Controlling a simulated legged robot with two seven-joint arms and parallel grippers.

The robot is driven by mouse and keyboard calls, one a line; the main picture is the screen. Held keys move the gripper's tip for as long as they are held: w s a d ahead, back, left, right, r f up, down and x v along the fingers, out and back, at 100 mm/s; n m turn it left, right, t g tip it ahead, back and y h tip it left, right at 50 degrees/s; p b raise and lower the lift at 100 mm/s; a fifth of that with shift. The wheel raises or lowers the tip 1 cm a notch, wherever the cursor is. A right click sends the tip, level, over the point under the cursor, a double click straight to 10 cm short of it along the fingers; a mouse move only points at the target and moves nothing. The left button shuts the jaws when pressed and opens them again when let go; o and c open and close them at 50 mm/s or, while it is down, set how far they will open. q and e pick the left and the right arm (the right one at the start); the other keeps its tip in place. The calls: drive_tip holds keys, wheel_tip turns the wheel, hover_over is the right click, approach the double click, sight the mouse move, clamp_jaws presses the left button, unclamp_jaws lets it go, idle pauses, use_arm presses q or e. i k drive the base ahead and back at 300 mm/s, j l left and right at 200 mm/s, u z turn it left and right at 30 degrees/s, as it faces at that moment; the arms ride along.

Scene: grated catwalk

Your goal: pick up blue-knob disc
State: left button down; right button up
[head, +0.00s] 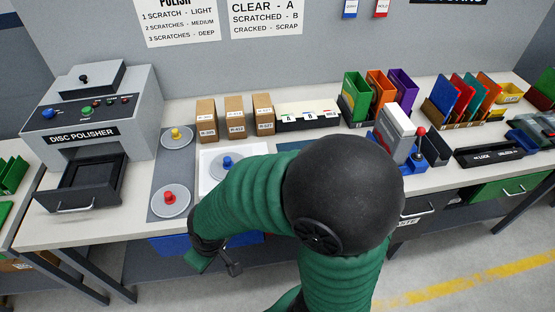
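The blue-knob disc (219,169) is a pale grey disc with a blue knob, lying on a white square pad (206,184) on the bench. Its right part is near my bent arm. My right arm, green with a large black joint, crosses the middle of the head view and hides the bench behind it. My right gripper (216,262) is partly seen low in front of the bench's front edge, below and apart from the disc. Its fingers are too small and too covered to tell open or shut. My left gripper is not in view.
A yellow-knob disc (177,138) and a red-knob disc (170,200) lie on a grey mat left of the pad. The disc polisher (95,110) stands further left with its drawer (88,185) out. Brown boxes (235,115) stand behind; coloured folders (375,92) stand right.

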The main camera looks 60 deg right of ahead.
sight(220, 165)
drive_tip(key=z, duration=1.4)
